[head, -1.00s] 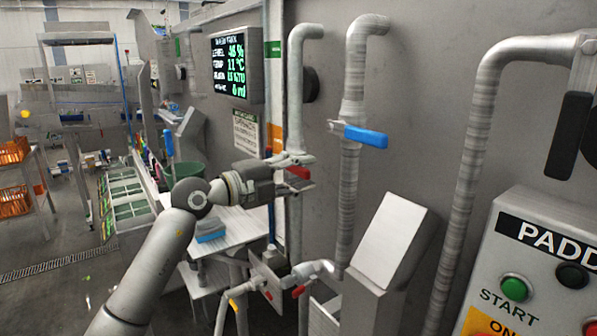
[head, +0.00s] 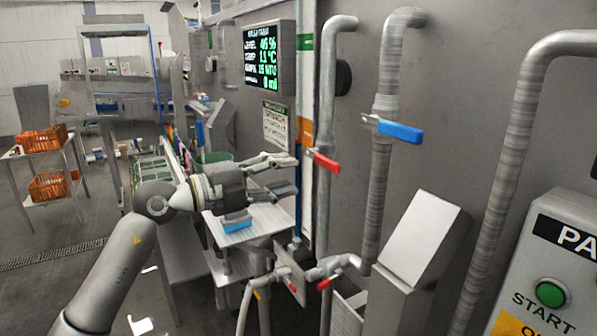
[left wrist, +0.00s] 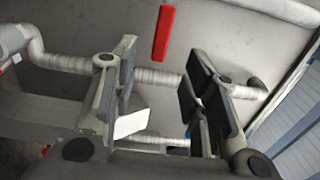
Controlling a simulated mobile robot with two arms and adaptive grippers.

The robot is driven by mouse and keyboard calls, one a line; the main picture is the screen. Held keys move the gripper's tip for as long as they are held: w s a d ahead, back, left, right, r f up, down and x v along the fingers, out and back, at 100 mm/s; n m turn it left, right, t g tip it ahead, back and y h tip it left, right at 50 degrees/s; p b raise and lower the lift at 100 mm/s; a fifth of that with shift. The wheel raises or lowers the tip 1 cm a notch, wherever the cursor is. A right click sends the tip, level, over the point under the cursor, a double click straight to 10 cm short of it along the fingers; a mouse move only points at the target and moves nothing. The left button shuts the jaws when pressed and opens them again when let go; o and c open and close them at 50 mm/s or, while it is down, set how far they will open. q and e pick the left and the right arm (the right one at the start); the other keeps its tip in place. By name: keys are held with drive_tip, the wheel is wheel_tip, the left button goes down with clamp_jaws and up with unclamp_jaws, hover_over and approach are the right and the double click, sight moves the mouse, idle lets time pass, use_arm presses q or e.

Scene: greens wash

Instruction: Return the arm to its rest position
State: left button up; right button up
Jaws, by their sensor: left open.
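My left arm reaches in from the lower left of the head view. Its gripper (head: 284,175) is open and empty, left of the pipe with the red valve handle (head: 326,162). A gap shows between the gripper and that handle. In the left wrist view the two fingers (left wrist: 160,95) stand wide apart. The red handle (left wrist: 163,33) shows beyond them, near the top, and nothing is between the pads. My right gripper is in neither view.
A second pipe carries a blue handle (head: 400,131). A display (head: 262,58) hangs on the grey wall. A panel with a green START button (head: 551,293) stands at the lower right. Orange crates (head: 48,186) sit on a rack at the left. Open floor lies at the lower left.

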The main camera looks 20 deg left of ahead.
use_arm(q)
drive_tip(key=shift+s+a, duration=0.2)
drive_tip(key=shift+s, duration=0.1)
drive_tip(key=shift+f, duration=0.1)
